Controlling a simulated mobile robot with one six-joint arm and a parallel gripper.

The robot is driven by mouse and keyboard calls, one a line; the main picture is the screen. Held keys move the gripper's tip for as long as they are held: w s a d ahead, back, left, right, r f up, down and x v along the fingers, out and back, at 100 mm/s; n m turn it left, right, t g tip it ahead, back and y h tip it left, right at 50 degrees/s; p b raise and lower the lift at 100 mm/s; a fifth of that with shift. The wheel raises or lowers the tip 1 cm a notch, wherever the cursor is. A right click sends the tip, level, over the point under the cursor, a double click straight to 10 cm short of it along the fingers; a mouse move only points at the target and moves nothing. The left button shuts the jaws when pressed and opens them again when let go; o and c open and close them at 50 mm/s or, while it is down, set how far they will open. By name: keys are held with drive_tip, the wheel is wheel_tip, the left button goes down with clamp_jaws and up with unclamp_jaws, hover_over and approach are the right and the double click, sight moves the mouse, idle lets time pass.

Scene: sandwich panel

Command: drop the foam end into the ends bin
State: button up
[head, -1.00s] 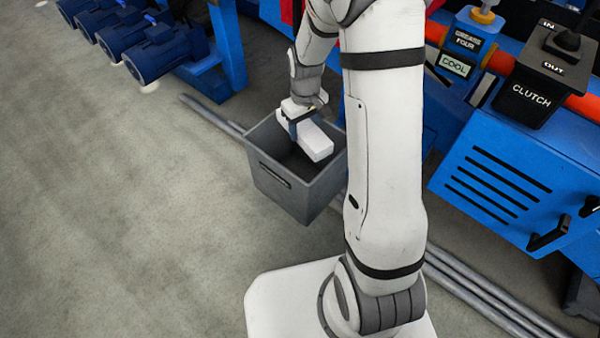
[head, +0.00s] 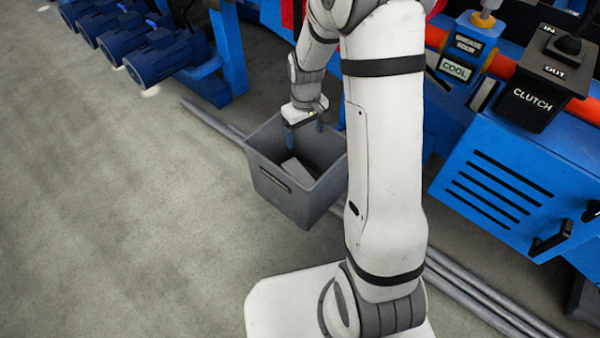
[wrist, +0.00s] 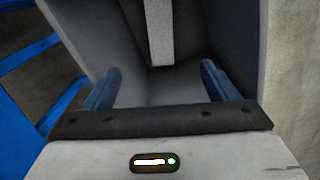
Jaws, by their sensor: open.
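The foam end (head: 297,170) is a white block lying inside the grey ends bin (head: 285,200). Part of it is hidden by the bin's near wall. In the wrist view the foam end (wrist: 159,35) shows as a pale bar beyond the fingers, apart from them. My gripper (head: 305,135) is over the bin's far part, with its blue fingers apart and nothing between them. In the wrist view my gripper (wrist: 158,88) is open above the bin's inside (wrist: 205,50).
Blue motors (head: 165,58) stand at the upper left. A blue machine (head: 510,180) with a black clutch box (head: 540,95) stands at the right. Grey rods (head: 465,290) lie on the floor. The floor (head: 120,220) at left is clear.

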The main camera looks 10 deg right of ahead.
wheel_tip(320, 180, up, 7)
drive_tip(key=p, duration=0.2)
drive_tip(key=shift+r+p, duration=0.2)
drive_tip(key=shift+p, duration=0.1)
drive_tip(key=s+r+m+t+p, duration=0.1)
drive_tip(key=s+r+p, duration=0.6)
drive_tip(key=r, duration=0.7)
drive_tip(key=s+r+m+p, duration=0.1)
drive_tip(key=s+r+p, duration=0.6)
drive_tip(key=r+p, duration=0.5)
drive_tip(key=s+r+m+t+p, duration=0.1)
drive_tip(key=s+r+p, duration=0.5)
drive_tip(key=r, duration=1)
drive_tip(key=m+p, duration=0.1)
drive_tip(key=p, duration=0.2)
drive_tip(key=shift+s+t, duration=0.3)
drive_tip(key=shift+s, duration=0.1)
drive_tip(key=shift+f, duration=0.1)
drive_tip(key=shift+c, duration=0.3)
